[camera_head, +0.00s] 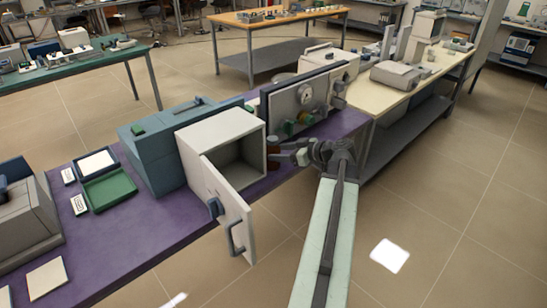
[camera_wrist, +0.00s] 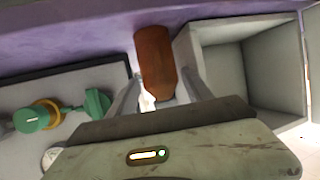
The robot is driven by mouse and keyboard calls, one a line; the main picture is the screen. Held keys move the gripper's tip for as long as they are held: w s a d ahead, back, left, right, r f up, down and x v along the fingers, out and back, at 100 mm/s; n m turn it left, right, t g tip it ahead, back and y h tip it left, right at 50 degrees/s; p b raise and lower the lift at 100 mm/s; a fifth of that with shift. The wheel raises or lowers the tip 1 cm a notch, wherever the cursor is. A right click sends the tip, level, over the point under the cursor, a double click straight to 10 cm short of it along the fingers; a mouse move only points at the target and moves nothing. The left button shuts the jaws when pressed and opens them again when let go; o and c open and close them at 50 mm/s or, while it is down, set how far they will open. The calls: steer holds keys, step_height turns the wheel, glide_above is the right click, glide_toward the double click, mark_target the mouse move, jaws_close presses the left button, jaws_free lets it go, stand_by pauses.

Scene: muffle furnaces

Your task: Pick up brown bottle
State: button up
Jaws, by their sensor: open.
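The brown bottle (camera_wrist: 154,60) stands on the purple tabletop in the wrist view, with its lower part between the two finger tips. In the head view only a small brown part (camera_head: 272,162) of it shows beside the open white furnace, partly hidden by my gripper. My gripper (camera_head: 284,153) is open and reaches in from the right. In the wrist view my gripper (camera_wrist: 160,85) has one finger on each side of the bottle; I cannot tell whether either touches it.
The white furnace (camera_head: 215,133) stands close left of the bottle, its door (camera_head: 230,208) hanging open toward the front. A grey panel with a gauge and green knobs (camera_head: 300,100) stands close behind. Floor to the right is clear apart from a bright patch.

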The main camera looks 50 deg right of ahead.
mark_target(272, 143)
steer(key=b+x, duration=0.1)
steer(key=x, duration=0.3)
steer(key=shift+w+f, duration=0.1)
steer(key=shift+w, duration=0.05)
jaws_close()
step_height(272, 143, up, 4)
steer(key=p, duration=0.3)
steer(key=shift+p, duration=0.3)
steer(key=s+d+r+p, duration=0.1)
steer(key=s+d, duration=0.1)
steer(key=s, duration=1.4)
steer(key=shift+d, duration=0.35)
